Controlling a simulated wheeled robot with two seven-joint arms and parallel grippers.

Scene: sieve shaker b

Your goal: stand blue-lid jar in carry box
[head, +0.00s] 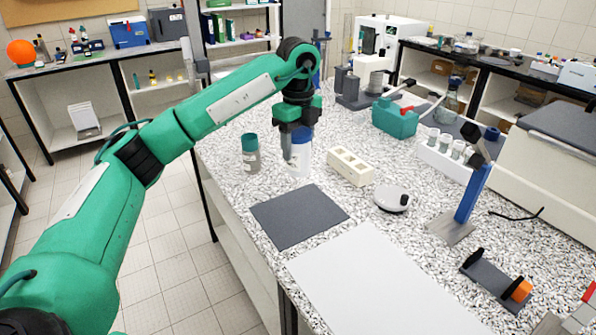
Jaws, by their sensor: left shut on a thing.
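The blue-lid jar (302,161), white with a blue lid, stands upright on the speckled bench, or just above it; I cannot tell which. My left gripper (293,147) comes down from above and is shut on it, with the fingers covering part of its lid and side. A teal box (394,119) with a red and grey part on top stands farther back to the right; it may be the carry box, but its inside is hard to see. My right gripper is not in view.
A grey jar with a teal lid (250,155) stands close left of the blue-lid jar. A cream block with openings (350,167) is close on the right. A white round device (392,199) and a blue stand (470,200) lie farther right. The dark mat (299,216) is bare.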

